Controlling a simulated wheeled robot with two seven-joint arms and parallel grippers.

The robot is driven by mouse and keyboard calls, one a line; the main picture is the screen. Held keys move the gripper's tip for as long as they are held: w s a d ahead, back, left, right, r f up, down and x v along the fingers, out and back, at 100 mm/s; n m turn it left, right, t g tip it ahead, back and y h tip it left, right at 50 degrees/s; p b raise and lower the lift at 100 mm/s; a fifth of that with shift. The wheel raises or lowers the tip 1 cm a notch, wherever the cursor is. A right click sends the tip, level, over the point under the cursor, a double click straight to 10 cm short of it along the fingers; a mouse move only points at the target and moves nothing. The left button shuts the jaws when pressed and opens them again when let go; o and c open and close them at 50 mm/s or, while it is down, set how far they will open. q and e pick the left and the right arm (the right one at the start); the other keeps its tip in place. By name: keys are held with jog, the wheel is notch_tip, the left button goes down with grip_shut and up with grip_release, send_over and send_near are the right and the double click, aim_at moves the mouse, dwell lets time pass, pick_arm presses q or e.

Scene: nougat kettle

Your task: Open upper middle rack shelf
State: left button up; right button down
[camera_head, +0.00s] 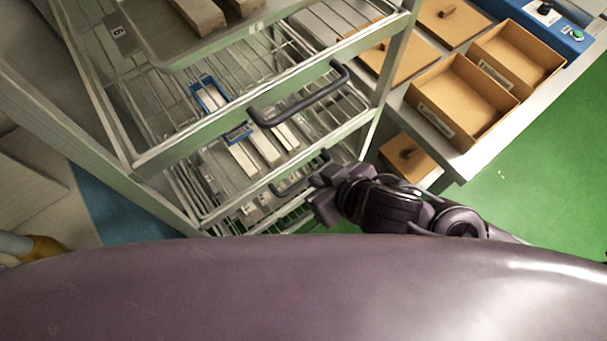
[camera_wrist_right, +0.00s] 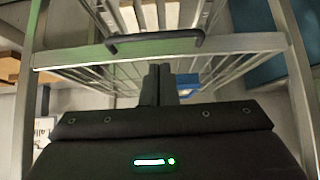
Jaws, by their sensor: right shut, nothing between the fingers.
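A metal rack (camera_head: 160,160) with wire shelves stands at the left in the head view. One pull-out shelf has a dark bar handle (camera_head: 297,100) on its front rail. A lower shelf has a similar dark handle (camera_head: 298,176). My right gripper (camera_head: 322,196) is close to the right end of the lower handle; contact cannot be told. In the right wrist view, its fingers (camera_wrist_right: 160,84) are together and empty, and a dark handle (camera_wrist_right: 155,39) on a rail lies beyond them. Which handle that is cannot be told. My left gripper is out of view.
Pale bars and a blue-framed item (camera_head: 208,94) lie on the shelves. To the right, a grey table (camera_head: 462,160) holds open brown boxes (camera_head: 462,100) and a blue device (camera_head: 552,20). Green floor (camera_head: 540,170) is clear at the right.

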jog(key=shift+b+x, duration=2.45)
jog(key=shift+x, duration=1.45)
jog(key=shift+d, duration=0.15)
jog(key=shift+w, duration=0.1)
